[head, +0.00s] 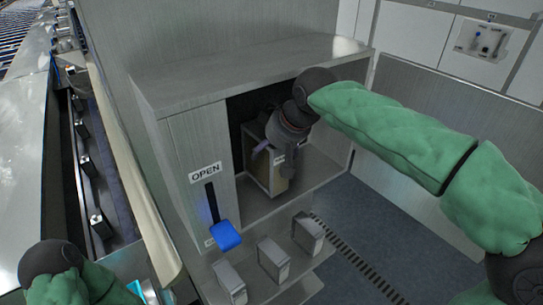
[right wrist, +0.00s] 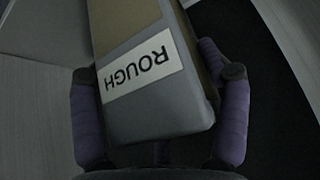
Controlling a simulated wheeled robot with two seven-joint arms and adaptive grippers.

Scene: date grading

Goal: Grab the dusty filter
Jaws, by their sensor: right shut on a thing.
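The filter (head: 257,177) is a box with a grey frame and a tan face, standing upright in the dark open bay of the grey cabinet. In the right wrist view the filter (right wrist: 165,118) fills the middle, with a white label reading ROUGH upside down on its grey end. My right gripper (head: 272,152) reaches into the bay and is shut on the filter, its purple fingers (right wrist: 158,75) on either side. The gripper hides part of the filter's top. My left arm shows at the bottom left of the head view; its gripper is out of frame.
The cabinet (head: 235,75) has a top and walls close around the bay. A blue lever (head: 226,236) sits low in a slot under an OPEN label (head: 205,173). Several grey blocks (head: 273,258) stand on a ledge below. A conveyor line (head: 85,150) runs along the left.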

